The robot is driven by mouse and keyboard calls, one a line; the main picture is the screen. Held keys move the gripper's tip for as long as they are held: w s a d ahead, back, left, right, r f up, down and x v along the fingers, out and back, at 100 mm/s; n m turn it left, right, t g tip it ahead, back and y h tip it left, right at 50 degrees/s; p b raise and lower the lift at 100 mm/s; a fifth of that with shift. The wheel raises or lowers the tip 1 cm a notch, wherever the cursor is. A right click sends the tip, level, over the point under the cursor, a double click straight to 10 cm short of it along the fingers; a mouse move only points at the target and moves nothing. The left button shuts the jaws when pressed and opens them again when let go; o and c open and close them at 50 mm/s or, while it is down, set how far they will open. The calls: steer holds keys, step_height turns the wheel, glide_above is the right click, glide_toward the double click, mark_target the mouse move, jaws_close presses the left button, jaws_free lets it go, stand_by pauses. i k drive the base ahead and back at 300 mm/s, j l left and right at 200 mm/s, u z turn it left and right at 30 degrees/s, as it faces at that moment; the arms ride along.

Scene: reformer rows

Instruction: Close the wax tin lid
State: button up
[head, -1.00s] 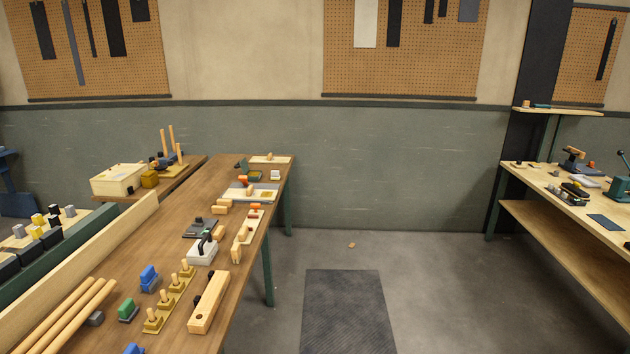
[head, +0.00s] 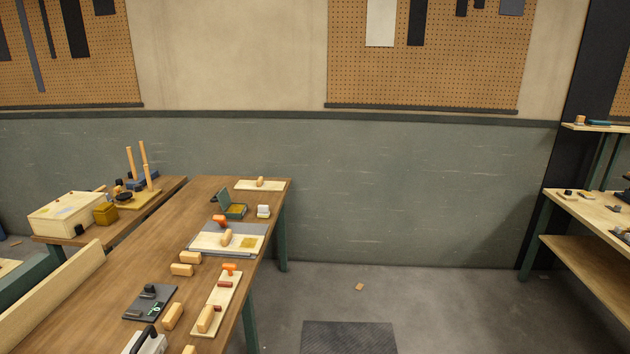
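A small green tin (head: 236,213) with a yellowish inside stands near the far end of the long wooden bench. It looks like the wax tin. Its green lid (head: 223,200) stands up open at the tin's left side. A small white block-like item (head: 263,211) sits just right of the tin. My gripper is not in view.
The long bench (head: 200,202) holds a grey tray (head: 200,241), wooden blocks (head: 181,270) and a pale board (head: 229,290). A side table with a cream box (head: 66,213) adjoins on the left. Open floor (head: 420,300) with a dark mat (head: 348,338) lies right of the bench.

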mark_target(223, 199)
steer(key=i+u, duration=0.1)
steer(key=i, duration=0.8)
steer(key=i+l, duration=0.15)
steer(key=i, duration=0.7)
steer(key=i+j+u, duration=0.2)
steer(key=i+u, duration=0.2)
steer(key=i+j+u, duration=0.1)
steer(key=i+u, duration=0.5)
steer(key=u, duration=0.15)
steer(key=i+l+u, duration=0.15)
steer(key=i+u, duration=0.25)
steer(key=i+z, duration=0.1)
steer(key=z, duration=0.15)
steer(key=i+j+z, duration=0.1)
steer(key=z, duration=0.2)
